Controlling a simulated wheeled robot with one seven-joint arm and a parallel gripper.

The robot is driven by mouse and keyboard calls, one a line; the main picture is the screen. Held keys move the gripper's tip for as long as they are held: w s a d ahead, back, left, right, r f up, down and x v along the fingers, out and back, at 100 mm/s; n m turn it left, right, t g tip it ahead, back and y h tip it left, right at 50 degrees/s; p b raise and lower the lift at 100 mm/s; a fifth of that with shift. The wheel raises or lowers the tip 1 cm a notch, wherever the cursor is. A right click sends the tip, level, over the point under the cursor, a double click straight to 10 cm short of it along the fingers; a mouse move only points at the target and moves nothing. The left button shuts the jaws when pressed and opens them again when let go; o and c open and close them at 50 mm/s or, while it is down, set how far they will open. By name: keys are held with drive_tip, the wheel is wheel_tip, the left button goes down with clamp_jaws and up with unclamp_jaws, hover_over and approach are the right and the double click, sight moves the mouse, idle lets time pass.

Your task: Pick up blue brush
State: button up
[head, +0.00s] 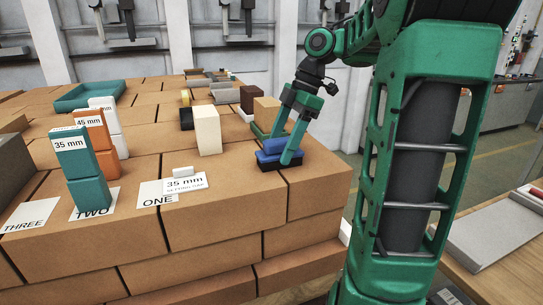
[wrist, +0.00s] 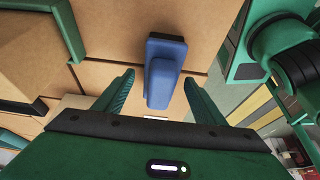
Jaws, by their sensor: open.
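The blue brush (head: 280,153) lies near the right edge of the brick stack in the head view, with a blue upper part and a dark underside. My gripper (head: 280,152) reaches down over it with its green fingers around it. In the wrist view the brush (wrist: 165,75) is between and ahead of the two green fingertips (wrist: 158,80). The fingers are apart, with a visible gap on each side of the brush. In the head view a finger hides part of the brush.
Teal blocks (head: 83,165) and orange blocks (head: 97,132) stand at the left near a teal tray (head: 89,96). The brick top in front of the brush is clear.

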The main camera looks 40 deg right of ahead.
drive_tip(key=shift+a+f, duration=0.2)
drive_tip(key=shift+f, duration=0.1)
drive_tip(key=c, duration=1.2)
drive_tip(key=shift+c, duration=0.2)
drive_tip(key=shift+r, duration=0.1)
